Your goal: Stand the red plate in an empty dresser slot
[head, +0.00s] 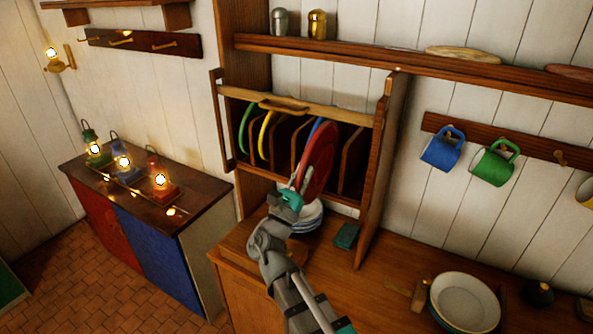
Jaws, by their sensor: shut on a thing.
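The red plate (319,158) stands on edge, tilted, at the front of the dresser rack (377,150). My gripper (290,196) is shut on its lower left edge. The plate's far edge overlaps the slots right of the middle; I cannot tell how deep it reaches into one. A green plate (245,127) and a yellow plate (264,134) stand in the left slots. A blue plate (316,128) shows just behind the red one. The slot (354,172) at the far right looks empty, and a gap between the yellow and blue plates also shows no plate.
Stacked bowls (308,217) and a teal block (346,236) sit on the counter below. Lit lanterns (123,165) stand on the left cabinet.

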